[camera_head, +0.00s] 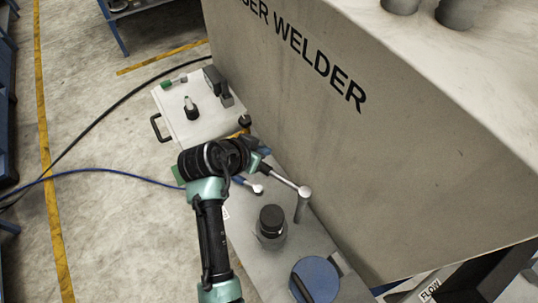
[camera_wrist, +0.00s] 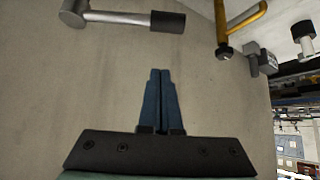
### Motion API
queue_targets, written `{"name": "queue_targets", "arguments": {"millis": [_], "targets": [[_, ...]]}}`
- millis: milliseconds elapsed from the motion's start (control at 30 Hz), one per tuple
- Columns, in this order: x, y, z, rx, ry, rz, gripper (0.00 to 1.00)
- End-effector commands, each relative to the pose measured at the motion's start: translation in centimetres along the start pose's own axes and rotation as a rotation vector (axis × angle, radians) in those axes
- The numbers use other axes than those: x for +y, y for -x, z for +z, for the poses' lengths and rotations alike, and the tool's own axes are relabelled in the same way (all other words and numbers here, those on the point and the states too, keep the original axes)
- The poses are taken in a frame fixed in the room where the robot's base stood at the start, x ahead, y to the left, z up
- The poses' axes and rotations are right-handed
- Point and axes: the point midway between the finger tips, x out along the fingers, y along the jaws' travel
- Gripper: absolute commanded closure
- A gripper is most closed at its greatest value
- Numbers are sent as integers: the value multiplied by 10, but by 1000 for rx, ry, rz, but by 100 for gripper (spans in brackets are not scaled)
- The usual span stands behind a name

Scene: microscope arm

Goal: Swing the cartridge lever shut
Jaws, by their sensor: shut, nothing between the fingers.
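A silver lever (camera_head: 288,182) with a dark grip is mounted on an upright post on the grey bench; it seems to be the cartridge lever. In the wrist view its silver arm and black grip (camera_wrist: 167,22) lie at the top left, ahead of my fingertips. My gripper (camera_wrist: 161,72) is shut and empty, with a visible gap between its blue fingertips and the grip. In the head view my gripper (camera_head: 264,151) is near the grip end of the lever, partly hidden by my wrist. The cartridge cannot be made out.
The large grey laser welder housing (camera_head: 420,150) stands close on the right. A black knob (camera_head: 271,220) and a round blue part (camera_head: 316,279) are on the bench nearer me. A yellow bent rod (camera_wrist: 246,18) shows in the wrist view. A pale panel (camera_head: 196,128) with small parts lies beyond.

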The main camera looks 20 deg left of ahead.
Motion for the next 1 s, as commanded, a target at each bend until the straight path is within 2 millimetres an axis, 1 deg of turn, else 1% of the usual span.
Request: {"name": "queue_targets", "arguments": {"millis": [33,200,400,533,600,700,800,1000], "targets": [[1,-8,0,-3,-1,2,100],[1,-36,-1,-2,-2,1,100],[0,-65,-1,-2,-3,1,100],[1,-82,-1,-2,-4,-1,100],[0,-70,10,-5,1,-2,100],[0,-63,21,-2,-1,-3,100],[0,-60,29,-2,-2,-3,100],[0,-59,34,0,-4,-2,100]]}}
